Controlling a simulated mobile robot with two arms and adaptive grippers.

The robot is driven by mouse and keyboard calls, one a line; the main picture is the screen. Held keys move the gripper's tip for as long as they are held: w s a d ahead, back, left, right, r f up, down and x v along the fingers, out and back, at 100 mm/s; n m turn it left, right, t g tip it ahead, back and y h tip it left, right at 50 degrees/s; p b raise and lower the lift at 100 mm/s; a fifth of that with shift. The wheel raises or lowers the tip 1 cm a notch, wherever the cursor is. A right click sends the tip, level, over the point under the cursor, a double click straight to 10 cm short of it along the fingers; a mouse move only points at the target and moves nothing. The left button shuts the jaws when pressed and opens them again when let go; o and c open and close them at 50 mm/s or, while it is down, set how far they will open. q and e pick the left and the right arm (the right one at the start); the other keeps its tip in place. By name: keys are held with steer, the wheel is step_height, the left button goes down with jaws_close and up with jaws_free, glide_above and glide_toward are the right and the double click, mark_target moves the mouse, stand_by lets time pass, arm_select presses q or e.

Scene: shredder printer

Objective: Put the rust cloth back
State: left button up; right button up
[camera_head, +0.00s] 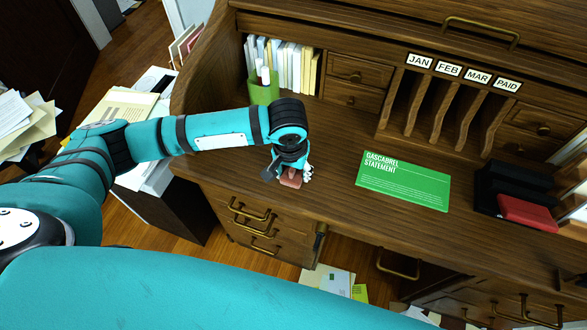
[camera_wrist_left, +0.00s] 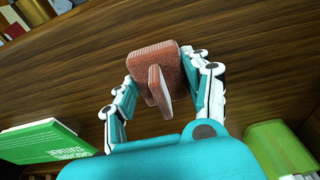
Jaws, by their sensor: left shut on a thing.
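The rust cloth (camera_wrist_left: 152,62) is a small reddish-brown folded piece with a raised fold in its middle. In the left wrist view it lies between the two fingers of my left gripper (camera_wrist_left: 160,95), which is shut on it. In the head view the cloth (camera_head: 291,179) shows under my left gripper (camera_head: 290,172), close to the front left edge of the wooden desk top (camera_head: 335,140). I cannot tell whether the cloth touches the desk. My right gripper is in neither view.
A green statement sheet (camera_head: 403,181) lies right of the gripper. A green cup (camera_head: 263,92) and several books (camera_head: 297,68) stand behind it. Labelled slots (camera_head: 440,108) are at the back. Black and red boxes (camera_head: 525,212) sit far right. Papers lie on the floor below.

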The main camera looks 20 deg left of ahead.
mark_target(291, 172)
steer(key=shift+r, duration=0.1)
arm_select(q)
steer(key=o, duration=1)
steer(key=shift+f, duration=0.1)
steer(key=shift+o, duration=0.5)
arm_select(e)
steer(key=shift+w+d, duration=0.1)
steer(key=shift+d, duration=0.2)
arm_select(q)
steer(key=r, duration=0.4)
steer(key=s+r, duration=0.1)
steer(key=r, duration=0.3)
steer(key=r+p, duration=0.1)
steer(key=r, duration=0.3)
steer(key=shift+s+r, duration=0.1)
steer(key=shift+s, duration=0.3)
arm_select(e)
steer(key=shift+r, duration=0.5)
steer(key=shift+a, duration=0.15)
